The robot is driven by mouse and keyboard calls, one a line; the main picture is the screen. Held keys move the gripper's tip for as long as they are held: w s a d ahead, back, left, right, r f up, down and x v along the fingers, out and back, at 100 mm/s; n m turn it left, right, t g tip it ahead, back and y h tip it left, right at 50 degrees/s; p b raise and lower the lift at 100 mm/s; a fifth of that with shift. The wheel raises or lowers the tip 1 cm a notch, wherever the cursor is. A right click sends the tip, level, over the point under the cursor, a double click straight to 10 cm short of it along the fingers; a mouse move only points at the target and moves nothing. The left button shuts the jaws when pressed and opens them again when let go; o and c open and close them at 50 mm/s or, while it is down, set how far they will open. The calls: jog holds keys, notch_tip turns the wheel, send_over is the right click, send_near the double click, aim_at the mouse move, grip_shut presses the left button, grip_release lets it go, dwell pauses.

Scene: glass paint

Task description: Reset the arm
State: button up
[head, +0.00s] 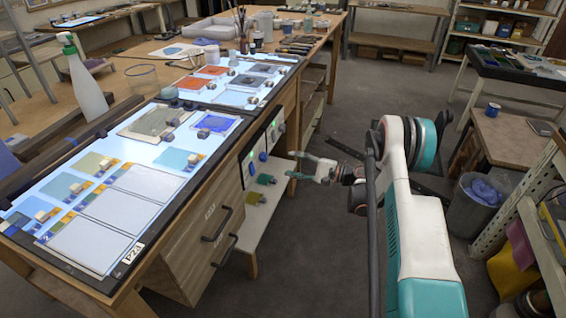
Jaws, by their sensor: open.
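My gripper (297,166) is at the end of my white and teal arm, in the middle of the head view. Its two fingers are apart and point left toward the side of the light table. I see nothing between them. The gripper is in front of a small control panel with knobs (262,157) on the bench side. Whether a fingertip touches anything there I cannot tell.
The light table (118,205) on the left holds coloured glass panes and small blocks. A spray bottle (84,85) stands at its far edge. A low shelf (258,210) juts out below the gripper. A grey bin (474,208) and shelving are at right. The floor between is clear.

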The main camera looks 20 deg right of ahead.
jog(key=shift+s+d, duration=0.4)
jog(key=shift+d, duration=0.15)
jog(key=a+r+n+g+h, duration=0.25)
jog(key=a+r, duration=0.35)
jog(key=r, duration=0.7)
jog(key=s+a+r+n+g+h, duration=0.1)
jog(key=s+a+r+n+h, duration=0.35)
jog(key=s+r, duration=0.65)
jog(key=s+a+r+n+h, duration=0.1)
jog(key=s+a+r+h, duration=0.1)
jog(key=s, duration=0.6)
jog(key=s+a+r+n+h, duration=0.1)
jog(key=s+r+h, duration=0.1)
jog(key=s, duration=0.7)
jog(key=s+d+f+n+h, duration=0.1)
jog(key=s+d+n, duration=0.1)
jog(key=s, duration=0.4)
jog(key=s+d+f+n+h, duration=0.2)
jog(key=s, duration=0.4)
jog(key=shift+s+h, duration=0.2)
jog(key=shift+h, duration=0.1)
